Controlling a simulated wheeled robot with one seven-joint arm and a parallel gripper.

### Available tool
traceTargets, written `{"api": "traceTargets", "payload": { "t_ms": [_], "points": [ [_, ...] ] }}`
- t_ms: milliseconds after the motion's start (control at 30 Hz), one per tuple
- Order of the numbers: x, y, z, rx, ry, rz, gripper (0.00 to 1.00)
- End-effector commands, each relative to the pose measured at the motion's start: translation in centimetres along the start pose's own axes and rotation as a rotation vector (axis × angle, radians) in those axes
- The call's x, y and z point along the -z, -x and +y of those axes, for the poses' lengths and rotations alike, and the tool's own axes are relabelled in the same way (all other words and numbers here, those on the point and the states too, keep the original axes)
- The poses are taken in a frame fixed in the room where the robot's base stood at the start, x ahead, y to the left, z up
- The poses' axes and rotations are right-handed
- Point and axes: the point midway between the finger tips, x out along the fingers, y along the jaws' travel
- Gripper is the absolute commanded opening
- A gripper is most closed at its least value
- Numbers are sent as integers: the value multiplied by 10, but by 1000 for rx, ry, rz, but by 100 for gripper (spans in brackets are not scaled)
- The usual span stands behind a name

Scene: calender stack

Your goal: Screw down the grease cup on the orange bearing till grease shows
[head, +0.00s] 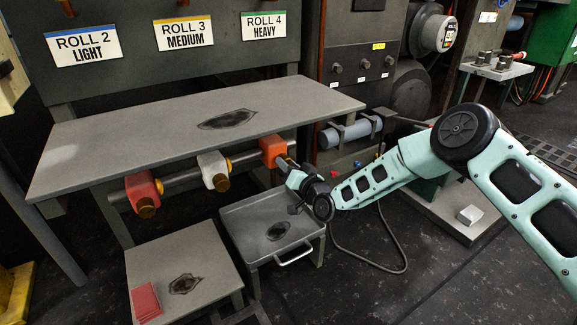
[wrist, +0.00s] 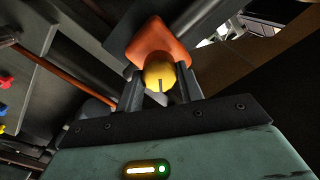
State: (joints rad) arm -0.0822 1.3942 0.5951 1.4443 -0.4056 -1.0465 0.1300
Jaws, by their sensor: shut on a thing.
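The orange bearing (head: 271,149) is at the right end of a row of bearings on a grey shaft below the front edge of the grey table. It also shows in the wrist view (wrist: 160,42). Its yellow brass grease cup (wrist: 160,75) sits between the two fingers of my gripper (wrist: 160,88). My gripper (head: 287,164) reaches in from the right and is shut on this cup. In the head view my gripper mostly hides the cup. I cannot make out any grease at the bearing.
A red bearing (head: 141,188) and a white bearing (head: 213,168) sit further left on the shaft. The grey table (head: 150,118) is just above. A handled tray stand (head: 262,212) and a low table (head: 150,262) stand below. A hose (head: 385,268) lies on the floor.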

Motion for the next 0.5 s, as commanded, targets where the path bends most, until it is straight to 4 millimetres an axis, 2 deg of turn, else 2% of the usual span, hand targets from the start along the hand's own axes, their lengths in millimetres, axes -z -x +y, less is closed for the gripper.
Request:
{"api": "traceTargets", "payload": {
  "t_ms": [333, 367, 400, 433, 500],
  "points": [
    [-1, 0, 0, 0, -2, -2, 14],
    [-1, 0, 0, 0, -2, -2, 40],
    [-1, 0, 0, 0, -2, -2, 51],
    [-1, 0, 0, 0, -2, -2, 59],
    [0, 0, 0, 0, -2, -1, 59]
  ]
}}
